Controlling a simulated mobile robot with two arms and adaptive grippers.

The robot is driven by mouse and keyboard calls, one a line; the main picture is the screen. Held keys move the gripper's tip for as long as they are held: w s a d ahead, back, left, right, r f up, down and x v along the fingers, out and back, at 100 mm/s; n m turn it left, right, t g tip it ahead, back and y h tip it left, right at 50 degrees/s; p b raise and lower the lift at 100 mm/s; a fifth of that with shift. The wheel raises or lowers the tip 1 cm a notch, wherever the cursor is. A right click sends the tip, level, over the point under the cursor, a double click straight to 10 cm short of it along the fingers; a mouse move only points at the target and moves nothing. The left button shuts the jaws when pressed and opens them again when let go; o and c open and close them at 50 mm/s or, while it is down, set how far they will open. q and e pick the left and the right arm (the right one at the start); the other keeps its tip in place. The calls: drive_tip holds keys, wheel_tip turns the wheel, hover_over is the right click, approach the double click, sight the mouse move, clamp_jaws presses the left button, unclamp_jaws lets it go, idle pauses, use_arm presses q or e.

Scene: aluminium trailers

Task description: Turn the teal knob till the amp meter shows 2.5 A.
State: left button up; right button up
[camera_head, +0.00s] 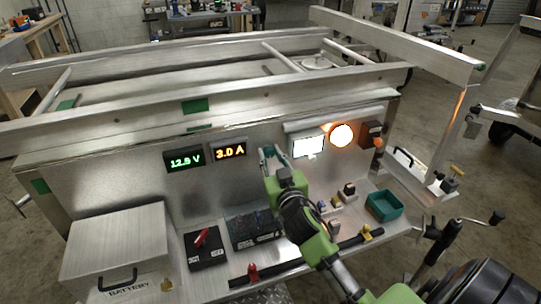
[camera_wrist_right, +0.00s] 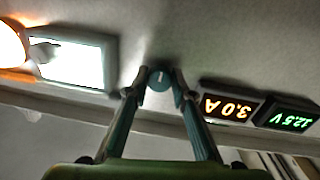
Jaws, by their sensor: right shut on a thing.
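The teal knob (camera_wrist_right: 160,80) sits on the trailer's metal panel, with a pale mark on its face. My right gripper (camera_wrist_right: 160,86) is shut on it, one finger on each side. In the head view the right gripper (camera_head: 270,158) reaches up to the panel and largely hides the knob. The amp meter (camera_head: 229,151) reads 3.0 A in orange digits; it shows upside down in the wrist view (camera_wrist_right: 229,108). My left gripper is not in view.
A green volt meter (camera_head: 185,160) is left of the amp meter. A lit white lamp (camera_head: 308,146) and a glowing orange lamp (camera_head: 341,135) are to the knob's right. Below are a battery box (camera_head: 118,245), black switch boxes (camera_head: 205,247) and a teal tray (camera_head: 384,206).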

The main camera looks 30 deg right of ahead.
drive_tip(key=n, duration=0.4)
drive_tip(key=shift+p, duration=0.3)
drive_tip(key=shift+n+t, duration=0.3)
drive_tip(key=shift+n, duration=2)
drive_tip(key=o, duration=1.1)
drive_tip(key=shift+o, duration=0.2)
